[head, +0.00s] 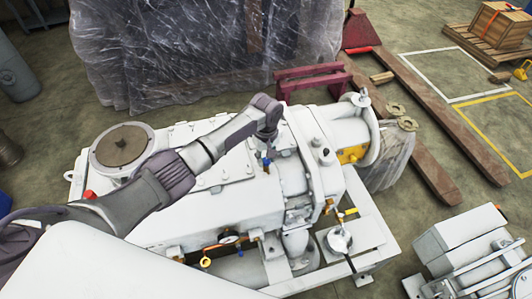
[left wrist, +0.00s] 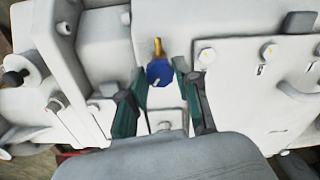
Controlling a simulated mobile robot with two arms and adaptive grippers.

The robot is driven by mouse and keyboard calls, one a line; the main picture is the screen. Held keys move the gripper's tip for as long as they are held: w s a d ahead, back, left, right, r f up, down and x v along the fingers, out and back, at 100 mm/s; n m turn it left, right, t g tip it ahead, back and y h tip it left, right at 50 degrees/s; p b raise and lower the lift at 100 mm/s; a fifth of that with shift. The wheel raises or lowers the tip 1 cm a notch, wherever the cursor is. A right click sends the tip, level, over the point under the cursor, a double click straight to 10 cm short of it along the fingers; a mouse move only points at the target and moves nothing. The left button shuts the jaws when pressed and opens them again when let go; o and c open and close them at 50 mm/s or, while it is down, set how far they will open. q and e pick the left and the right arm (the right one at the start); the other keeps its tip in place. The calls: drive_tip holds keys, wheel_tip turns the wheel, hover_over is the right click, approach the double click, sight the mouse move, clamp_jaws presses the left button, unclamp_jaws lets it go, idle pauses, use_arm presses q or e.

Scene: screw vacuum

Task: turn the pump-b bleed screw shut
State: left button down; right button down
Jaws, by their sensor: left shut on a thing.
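The bleed screw has a blue knob (left wrist: 160,72) with a pale mark and a brass stem, set on the white pump housing in the left wrist view. In the head view the blue knob (head: 266,161) is small, under the end of my left arm. My left gripper (left wrist: 161,75) is shut on the knob, one finger on each side of it. In the head view my left gripper (head: 266,150) comes down on the screw from above, and its fingertips are too small to make out clearly. My right gripper is in neither view.
The white vacuum pump (head: 230,200) fills the middle. A round inlet flange (head: 122,148) stands at its left. A plastic-wrapped load (head: 180,50) and a red pallet jack (head: 430,140) are behind. Another white unit (head: 470,250) stands at the lower right.

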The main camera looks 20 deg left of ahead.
sight(266, 160)
use_arm(q)
drive_tip(key=m+p, duration=0.1)
drive_tip(key=m, duration=0.4)
drive_tip(key=shift+m, duration=0.4)
drive_tip(key=m+p, duration=0.1)
drive_tip(key=m, duration=0.4)
drive_tip(key=shift+m, duration=0.4)
drive_tip(key=c, duration=0.8)
unclamp_jaws()
drive_tip(key=shift+r, duration=0.15)
wheel_tip(266, 160, up, 12)
drive_tip(key=shift+f, duration=0.1)
